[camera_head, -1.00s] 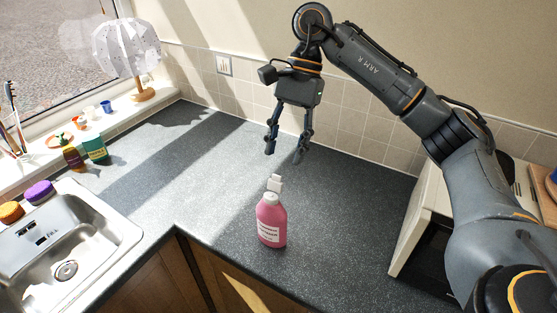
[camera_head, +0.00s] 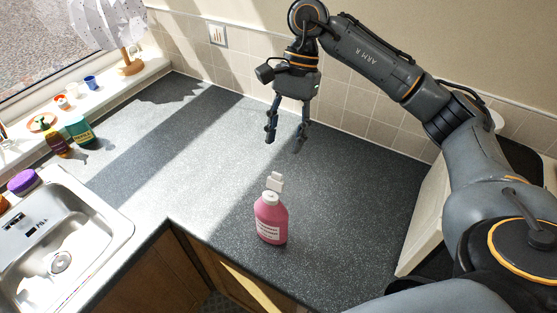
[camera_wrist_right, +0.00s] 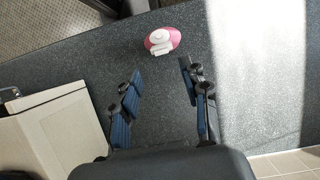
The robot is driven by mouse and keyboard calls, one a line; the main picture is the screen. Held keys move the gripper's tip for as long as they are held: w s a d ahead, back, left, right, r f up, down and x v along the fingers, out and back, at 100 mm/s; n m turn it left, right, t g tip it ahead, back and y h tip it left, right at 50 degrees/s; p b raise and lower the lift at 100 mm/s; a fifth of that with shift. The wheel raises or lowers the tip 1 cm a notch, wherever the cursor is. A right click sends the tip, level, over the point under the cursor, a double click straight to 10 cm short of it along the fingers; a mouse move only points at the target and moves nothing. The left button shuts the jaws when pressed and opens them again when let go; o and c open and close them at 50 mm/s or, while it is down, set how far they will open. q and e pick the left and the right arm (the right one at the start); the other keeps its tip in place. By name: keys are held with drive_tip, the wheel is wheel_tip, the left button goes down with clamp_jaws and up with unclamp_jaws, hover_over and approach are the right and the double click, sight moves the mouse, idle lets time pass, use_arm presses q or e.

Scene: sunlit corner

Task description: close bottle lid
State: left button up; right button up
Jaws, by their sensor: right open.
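A pink bottle (camera_head: 270,222) with a white label stands upright on the dark counter near its front edge. Its white flip lid (camera_head: 274,182) stands up, open, above the white neck. My right gripper (camera_head: 286,143) is open and empty, pointing down above the counter, behind and above the bottle and apart from it. In the right wrist view the bottle (camera_wrist_right: 172,40) shows from above with its white lid (camera_wrist_right: 160,46), beyond the two spread fingertips (camera_wrist_right: 160,72). My left gripper is not in view.
A sink (camera_head: 62,240) lies at the left, with a purple sponge (camera_head: 23,181) at its rim. A brown bottle (camera_head: 57,142) and a green one (camera_head: 80,131) stand at the back left. A white appliance (camera_head: 424,222) is at the right. The counter around the bottle is clear.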

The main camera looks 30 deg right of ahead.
sight(277, 174)
drive_tip(key=p+x, duration=0.2)
drive_tip(key=x, duration=0.4)
drive_tip(key=shift+a+f, duration=0.1)
drive_tip(key=shift+f, duration=0.3)
drive_tip(key=shift+a+f+p, duration=0.1)
drive_tip(key=shift+f+p, duration=0.15)
drive_tip(key=shift+p, duration=0.05)
drive_tip(key=shift+f, duration=0.15)
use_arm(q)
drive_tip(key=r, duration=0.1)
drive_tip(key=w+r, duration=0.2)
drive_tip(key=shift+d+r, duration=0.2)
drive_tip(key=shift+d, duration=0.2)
use_arm(e)
clamp_jaws()
